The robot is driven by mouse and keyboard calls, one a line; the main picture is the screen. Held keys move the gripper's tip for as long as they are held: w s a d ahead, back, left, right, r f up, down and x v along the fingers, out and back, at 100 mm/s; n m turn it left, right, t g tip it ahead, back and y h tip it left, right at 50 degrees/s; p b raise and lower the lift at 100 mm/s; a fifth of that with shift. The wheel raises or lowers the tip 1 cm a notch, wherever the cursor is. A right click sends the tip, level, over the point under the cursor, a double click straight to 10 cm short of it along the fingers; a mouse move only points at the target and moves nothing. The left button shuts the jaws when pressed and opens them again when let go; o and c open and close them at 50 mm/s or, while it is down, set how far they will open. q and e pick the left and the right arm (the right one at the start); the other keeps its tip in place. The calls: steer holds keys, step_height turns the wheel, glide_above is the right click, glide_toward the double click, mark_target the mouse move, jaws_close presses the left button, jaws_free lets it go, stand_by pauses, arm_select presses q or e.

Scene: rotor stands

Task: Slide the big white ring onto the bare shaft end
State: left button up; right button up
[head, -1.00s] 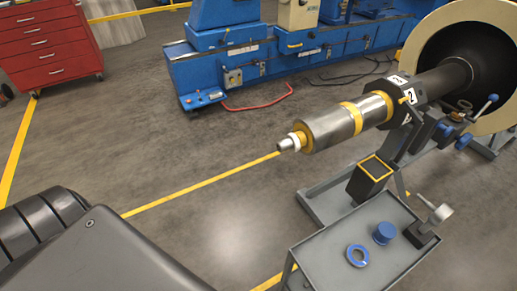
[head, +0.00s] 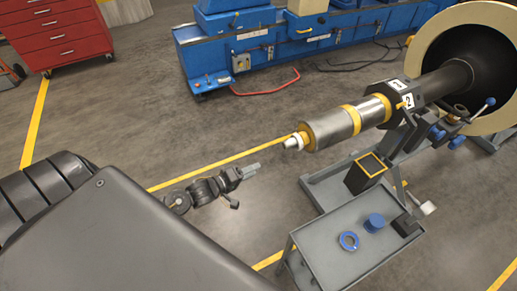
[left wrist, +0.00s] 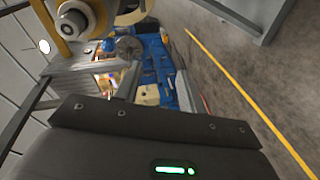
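The shaft (head: 333,127) is horizontal, with yellow bands; its near end points left. A small white collar (head: 292,143) sits at that end, beside a yellow band. I cannot tell whether it is a loose ring or part of the shaft. The left wrist view shows a white and yellow round end (left wrist: 75,18) at top left. My left gripper (head: 253,169) is left of and below the shaft end, apart from it. In the left wrist view its fingers (left wrist: 100,82) look spread, with background between them. No loose big white ring is clearly visible. My right gripper is out of view.
A large cream disc (head: 432,45) stands at right. A blue machine (head: 250,55) and red cabinet (head: 60,40) stand behind. Floor left of the shaft is clear.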

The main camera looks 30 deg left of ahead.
arm_select(q)
steer(key=d+r+n+t+h+p, duration=0.1)
steer(key=d+r+h, duration=0.25)
steer(key=r, duration=0.75)
steer(key=shift+y, duration=0.25)
steer(key=shift+r+b+x, duration=0.1)
steer(key=shift+b+x, duration=0.4)
steer(key=shift+x, duration=0.65)
steer(key=shift+r+b+x, duration=0.15)
steer(key=shift+b+x, duration=0.35)
steer(key=shift+x, duration=0.6)
steer(key=shift+d, duration=0.15)
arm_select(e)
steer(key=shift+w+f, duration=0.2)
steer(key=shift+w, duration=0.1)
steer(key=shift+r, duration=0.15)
arm_select(q)
steer(key=shift+p, duration=0.4)
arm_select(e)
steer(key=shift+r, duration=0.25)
